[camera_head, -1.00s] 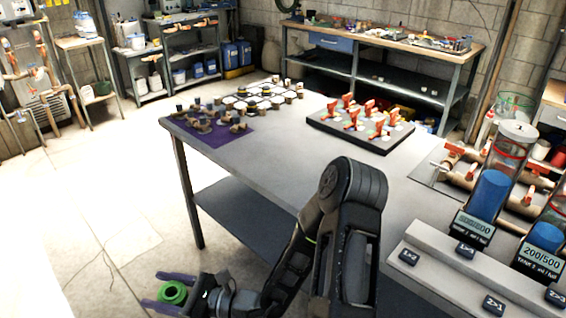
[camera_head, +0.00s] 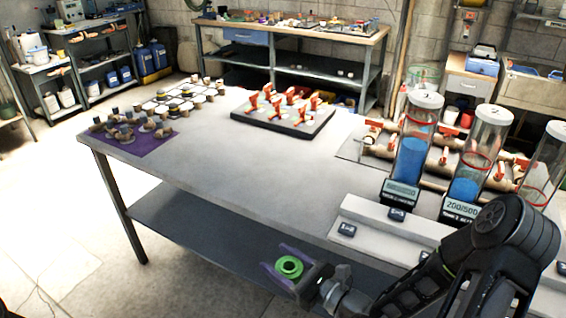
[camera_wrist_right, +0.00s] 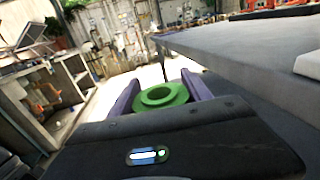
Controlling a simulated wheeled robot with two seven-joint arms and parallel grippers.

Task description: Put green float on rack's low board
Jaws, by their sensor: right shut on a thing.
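The green float (camera_head: 289,267) is a ring-shaped piece with a hole in its middle. My right gripper (camera_head: 283,262), with purple fingers, is shut on it and holds it in front of the grey table, below the level of its top. In the right wrist view the float (camera_wrist_right: 161,96) sits between the two purple fingers of the right gripper (camera_wrist_right: 160,92). My left gripper is not in view.
The grey table (camera_head: 300,180) has a lower shelf (camera_head: 215,225). On it are a purple mat (camera_head: 135,143), a black board with red handles (camera_head: 283,115), and clear cylinders with blue liquid (camera_head: 412,150). A workbench (camera_head: 290,60) stands behind. Open floor lies at left.

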